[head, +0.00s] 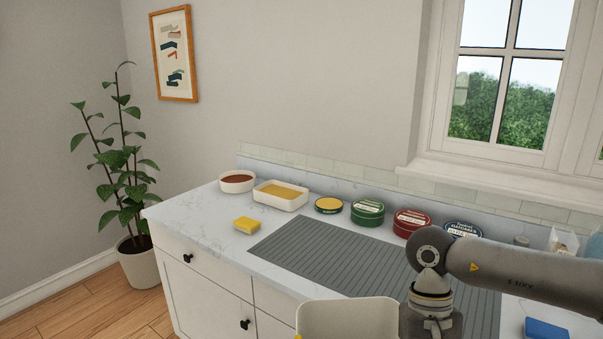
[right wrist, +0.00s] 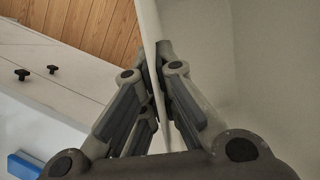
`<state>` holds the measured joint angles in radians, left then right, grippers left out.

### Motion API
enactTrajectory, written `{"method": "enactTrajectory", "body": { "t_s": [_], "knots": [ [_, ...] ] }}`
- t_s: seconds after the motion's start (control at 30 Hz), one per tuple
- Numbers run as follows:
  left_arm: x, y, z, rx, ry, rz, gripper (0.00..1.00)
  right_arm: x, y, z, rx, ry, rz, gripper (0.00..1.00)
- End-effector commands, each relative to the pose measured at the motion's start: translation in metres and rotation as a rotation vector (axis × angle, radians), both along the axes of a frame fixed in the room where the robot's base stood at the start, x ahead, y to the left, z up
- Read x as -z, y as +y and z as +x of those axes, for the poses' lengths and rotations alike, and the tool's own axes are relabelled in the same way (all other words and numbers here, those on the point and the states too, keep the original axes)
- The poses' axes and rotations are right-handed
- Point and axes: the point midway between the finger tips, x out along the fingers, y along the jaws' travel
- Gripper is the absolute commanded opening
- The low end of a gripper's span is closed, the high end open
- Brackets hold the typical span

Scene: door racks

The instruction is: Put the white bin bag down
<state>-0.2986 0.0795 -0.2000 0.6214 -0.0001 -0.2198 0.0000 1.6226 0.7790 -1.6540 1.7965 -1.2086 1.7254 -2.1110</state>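A pale off-white thing with a thin wall and rounded top corners (head: 348,318) shows at the bottom edge of the head view. It looks like a stiff bin or rack; I cannot make out a bag. Its lower part is cut off. In the right wrist view its thin wall (right wrist: 153,25) runs between the fingers of my right gripper (right wrist: 158,62), which is shut on that wall. Its broad pale surface (right wrist: 200,45) fills the upper right there. My right arm reaches in from the right in the head view. My left gripper is not in view.
The counter holds a grey ribbed mat (head: 330,257), a yellow sponge (head: 247,225), a white dish (head: 281,195), a round bowl (head: 237,182), several tins (head: 368,212) and a blue block (head: 546,329). White cabinets (head: 205,285) stand below. Wooden floor (head: 90,305) is open at left beside a potted plant (head: 138,262).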

Motion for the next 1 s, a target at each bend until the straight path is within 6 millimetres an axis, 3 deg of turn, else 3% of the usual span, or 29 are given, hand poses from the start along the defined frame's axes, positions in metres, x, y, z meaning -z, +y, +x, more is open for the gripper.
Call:
{"method": "enactTrajectory", "body": {
  "t_s": [0.1, 0.3, 0.37, 0.67, 1.0],
  "knots": [
    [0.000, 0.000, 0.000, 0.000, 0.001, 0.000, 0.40, 0.018, 0.000, -0.015, -0.005, 0.009, 0.002, 0.00],
    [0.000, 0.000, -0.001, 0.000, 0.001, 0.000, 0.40, 0.037, 0.000, -0.030, 0.000, 0.002, 0.001, 0.00],
    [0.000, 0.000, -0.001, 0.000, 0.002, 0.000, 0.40, 0.036, 0.000, -0.029, 0.002, -0.002, 0.000, 0.00],
    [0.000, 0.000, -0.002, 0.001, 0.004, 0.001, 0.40, -0.003, 0.000, 0.003, 0.004, -0.004, -0.001, 0.00],
    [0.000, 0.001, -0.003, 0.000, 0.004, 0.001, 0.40, 0.034, 0.000, -0.028, 0.001, 0.003, 0.002, 0.00]
  ]
}}
